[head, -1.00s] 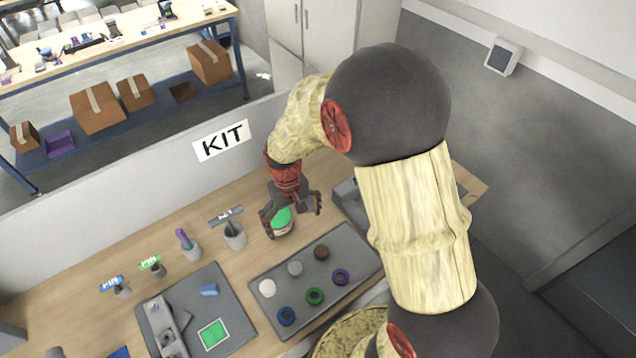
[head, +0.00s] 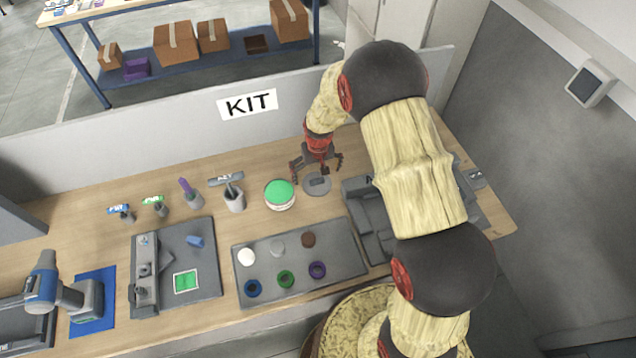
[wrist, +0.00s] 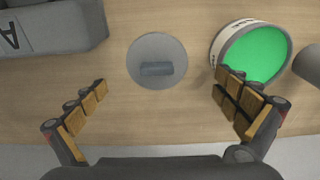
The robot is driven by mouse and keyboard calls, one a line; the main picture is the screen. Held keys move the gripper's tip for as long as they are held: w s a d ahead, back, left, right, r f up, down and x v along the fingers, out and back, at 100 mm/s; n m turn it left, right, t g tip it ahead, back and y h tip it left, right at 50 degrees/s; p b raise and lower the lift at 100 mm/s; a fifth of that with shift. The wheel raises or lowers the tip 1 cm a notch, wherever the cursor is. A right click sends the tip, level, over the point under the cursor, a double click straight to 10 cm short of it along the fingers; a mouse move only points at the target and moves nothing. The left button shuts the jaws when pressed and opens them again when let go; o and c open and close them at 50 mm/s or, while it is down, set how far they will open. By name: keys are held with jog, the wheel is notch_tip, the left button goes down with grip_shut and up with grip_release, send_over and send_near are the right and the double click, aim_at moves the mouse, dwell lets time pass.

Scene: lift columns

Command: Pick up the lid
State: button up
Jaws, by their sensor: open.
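The lid (head: 317,184) is a flat grey disc with a small dark bar handle on top, lying on the wooden workbench. The wrist view shows the whole lid (wrist: 145,47), with its handle across the lower middle. My gripper (head: 317,171) is above the lid, pointing down. Its fingers are wide apart and empty in the wrist view (wrist: 160,84). The lid lies between the lines of the two fingers, slightly beyond the tips in that picture. I see no contact with it. A round tub with green inside (head: 279,194) stands just left of the lid.
A grey tray (head: 262,268) with several coloured rings and discs lies in front. A dark grey bin-like holder (head: 362,205) is close on the right. Grey cups (head: 234,200) with tools stand to the left. A low wall with a KIT sign (head: 248,104) runs behind.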

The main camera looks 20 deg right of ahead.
aim_at(317, 180)
jog(key=f, duration=0.3)
jog(key=w+f, duration=0.1)
jog(key=f, duration=0.1)
jog(key=shift+d+f, duration=0.2)
jog(key=shift+d, duration=0.05)
jog(key=c, duration=0.3)
